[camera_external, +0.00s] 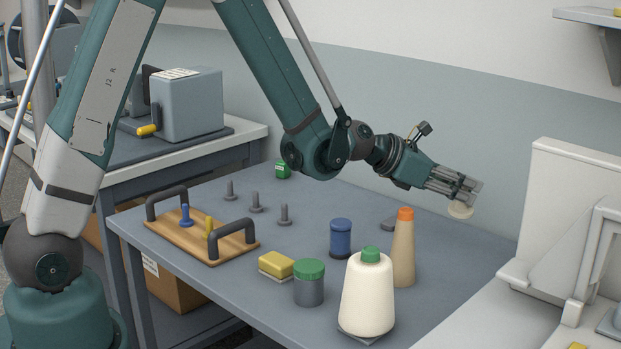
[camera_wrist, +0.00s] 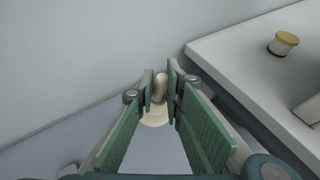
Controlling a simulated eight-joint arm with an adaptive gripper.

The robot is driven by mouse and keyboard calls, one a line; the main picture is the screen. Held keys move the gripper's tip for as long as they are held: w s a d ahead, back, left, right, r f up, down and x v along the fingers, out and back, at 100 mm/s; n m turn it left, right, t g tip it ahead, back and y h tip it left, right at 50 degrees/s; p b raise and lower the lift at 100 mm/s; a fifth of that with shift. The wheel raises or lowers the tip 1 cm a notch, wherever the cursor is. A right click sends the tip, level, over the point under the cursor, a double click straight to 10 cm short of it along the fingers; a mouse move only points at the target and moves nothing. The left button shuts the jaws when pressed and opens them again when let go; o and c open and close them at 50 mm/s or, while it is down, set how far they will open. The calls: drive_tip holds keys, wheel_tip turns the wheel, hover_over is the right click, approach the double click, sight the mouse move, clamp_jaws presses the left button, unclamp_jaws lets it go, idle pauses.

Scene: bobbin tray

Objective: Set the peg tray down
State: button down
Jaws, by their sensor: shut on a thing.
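The peg tray (camera_external: 172,230) is a wooden board with two dark arched handles. My gripper (camera_external: 468,192) is far to the right of the tray, raised above the table's back right part. It is shut on a small cream flanged piece (camera_external: 460,211), which also shows between the green finger pads in the wrist view (camera_wrist: 157,117). The fingers hide part of this piece.
Several grey pegs (camera_external: 255,203) stand behind the tray. A yellow sponge (camera_external: 276,265), a green-lidded jar (camera_external: 309,284), a blue spool (camera_external: 340,238), a cream cone (camera_external: 367,296) and a tan cone (camera_external: 403,250) stand on the table (camera_external: 240,285). A white machine (camera_external: 575,205) borders the right.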

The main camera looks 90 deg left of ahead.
drive_tip(key=s+a+n+g+y+b, duration=0.1)
drive_tip(key=s+a+n+y+b, duration=0.2)
drive_tip(key=s+a, duration=2.5)
drive_tip(key=shift+s+r+n+g+y, duration=0.25)
drive_tip(key=shift+n+y, duration=0.35)
drive_tip(key=shift+n, duration=0.6)
drive_tip(key=shift+w+a, duration=0.1)
drive_tip(key=shift+w, duration=0.05)
drive_tip(key=shift+f, duration=0.15)
wheel_tip(320, 180, down, 6)
drive_tip(key=b, duration=0.1)
drive_tip(key=shift+b, duration=0.3)
drive_tip(key=shift+f, duration=0.15)
drive_tip(key=shift+f+b, duration=0.55)
drive_tip(key=shift+f, duration=1.2)
drive_tip(key=shift+f, duration=0.15)
drive_tip(key=c, duration=2.4)
unclamp_jaws()
